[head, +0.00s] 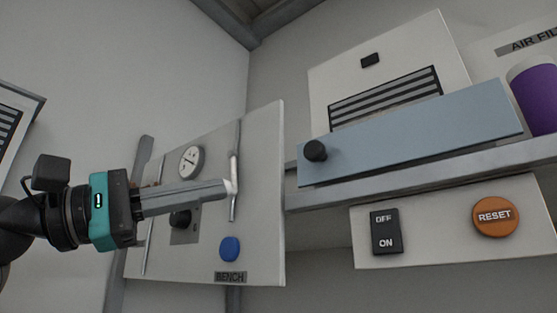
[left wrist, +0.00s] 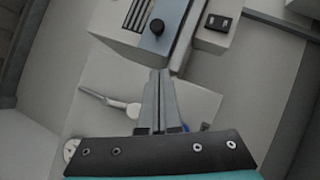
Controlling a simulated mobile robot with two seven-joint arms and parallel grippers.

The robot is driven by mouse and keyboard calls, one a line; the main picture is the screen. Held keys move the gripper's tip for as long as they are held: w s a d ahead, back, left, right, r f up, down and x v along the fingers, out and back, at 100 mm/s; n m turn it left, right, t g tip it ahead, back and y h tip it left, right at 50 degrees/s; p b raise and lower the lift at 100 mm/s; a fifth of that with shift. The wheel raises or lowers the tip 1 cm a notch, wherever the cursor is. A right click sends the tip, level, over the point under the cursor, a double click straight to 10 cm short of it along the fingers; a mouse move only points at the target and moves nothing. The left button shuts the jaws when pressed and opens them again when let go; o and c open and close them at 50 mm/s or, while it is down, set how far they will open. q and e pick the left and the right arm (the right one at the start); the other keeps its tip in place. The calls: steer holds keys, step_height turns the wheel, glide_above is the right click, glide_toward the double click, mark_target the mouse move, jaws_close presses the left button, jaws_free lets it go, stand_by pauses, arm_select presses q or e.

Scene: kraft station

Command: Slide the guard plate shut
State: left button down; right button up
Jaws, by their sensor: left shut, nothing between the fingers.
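The guard plate (head: 425,128) is a long blue-grey panel with a black knob (head: 315,151) at its left end. It sits on a grey rail (head: 330,194) in front of a white box with a dark slotted grille (head: 385,97), covering the area just below the grille. My left gripper (head: 228,189) is shut and empty, left of the knob and apart from it, in front of the bench panel. In the left wrist view, the closed fingers (left wrist: 160,78) point toward the knob (left wrist: 157,27) and plate (left wrist: 166,14), with a gap between. My right gripper is not in view.
The BENCH panel (head: 262,200) carries a gauge (head: 191,161), a blue button (head: 230,248) and a slim lever (head: 233,190) near my fingers. Below the rail are an OFF/ON switch (head: 386,231) and an orange RESET button (head: 496,217). A purple canister (head: 537,97) stands at right.

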arm_select(q)
steer(key=shift+w+d+r+p, duration=0.2)
steer(key=shift+d+r+p, duration=0.45)
steer(key=shift+d, duration=0.95)
steer(key=shift+w+d+r+p, duration=0.2)
steer(key=shift+d+r+p, duration=0.4)
steer(key=shift+d, duration=1.05)
steer(key=shift+w+d+r+p, duration=0.3)
steer(key=shift+d+r, duration=0.55)
steer(key=shift+d, duration=0.75)
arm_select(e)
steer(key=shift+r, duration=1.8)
arm_select(q)
steer(key=shift+s, duration=0.15)
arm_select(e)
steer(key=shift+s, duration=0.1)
